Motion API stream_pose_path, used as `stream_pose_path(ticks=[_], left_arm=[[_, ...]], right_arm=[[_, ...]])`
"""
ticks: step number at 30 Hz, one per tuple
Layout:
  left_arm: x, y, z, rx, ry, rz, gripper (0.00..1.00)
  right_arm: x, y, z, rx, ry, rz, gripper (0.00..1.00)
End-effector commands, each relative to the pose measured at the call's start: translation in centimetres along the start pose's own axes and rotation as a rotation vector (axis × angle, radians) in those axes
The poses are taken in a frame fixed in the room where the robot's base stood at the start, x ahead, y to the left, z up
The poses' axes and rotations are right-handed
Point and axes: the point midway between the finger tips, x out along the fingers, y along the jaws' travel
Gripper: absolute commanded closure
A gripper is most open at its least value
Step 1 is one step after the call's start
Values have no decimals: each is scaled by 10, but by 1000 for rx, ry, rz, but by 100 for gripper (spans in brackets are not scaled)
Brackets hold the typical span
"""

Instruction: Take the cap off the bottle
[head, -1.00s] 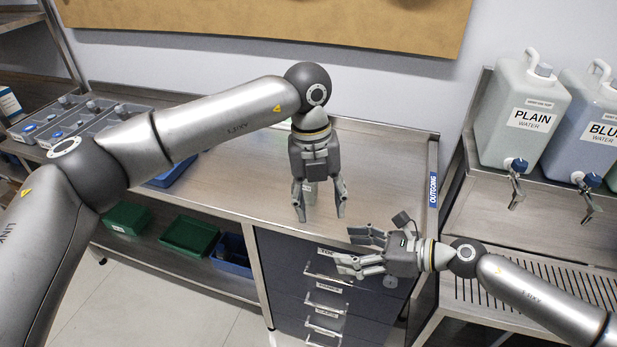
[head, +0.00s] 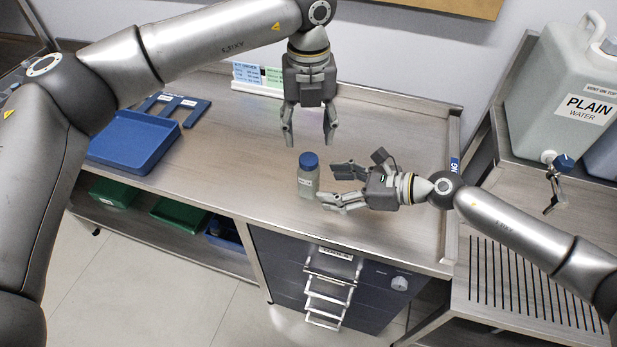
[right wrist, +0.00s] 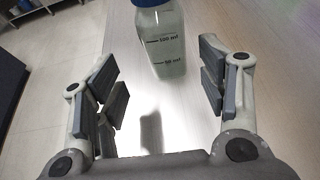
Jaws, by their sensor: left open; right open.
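A small clear bottle (head: 307,182) with a blue cap (head: 309,160) stands upright on the steel counter. The cap is on the bottle. My left gripper (head: 308,138) is open, pointing down, above and behind the bottle in the head view. My right gripper (head: 335,186) is open and comes in from the right, its fingertips just beside the bottle. In the right wrist view the bottle (right wrist: 162,45) stands ahead, between and beyond the open fingers (right wrist: 165,85). Its volume marks show, and its blue cap is cut off by the top edge.
A blue tray (head: 135,142) and a flat blue holder (head: 178,106) lie on the counter at left. A small sign (head: 258,78) stands at the back. A plain water jug (head: 560,95) with a tap is at right. The counter (head: 390,125) is clear around the bottle.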

Motion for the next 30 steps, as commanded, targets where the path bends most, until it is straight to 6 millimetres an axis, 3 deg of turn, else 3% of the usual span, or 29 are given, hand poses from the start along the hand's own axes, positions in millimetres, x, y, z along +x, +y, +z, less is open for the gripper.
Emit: stream_pose_path(ticks=[3,10,15,24,30], left_arm=[[0,0,0,-1,0,0,47],[0,0,0,-1,0,0,47],[0,0,0,0,0,-1,47],[0,0,0,0,0,0,47],[0,0,0,0,0,-1,47]], right_arm=[[24,0,1,-2,-2,0,34],[58,0,0,0,-1,-1,34],[68,0,0,0,0,-1,34],[70,-1,0,0,1,-2,34],[70,-1,0,0,1,-1,60]])
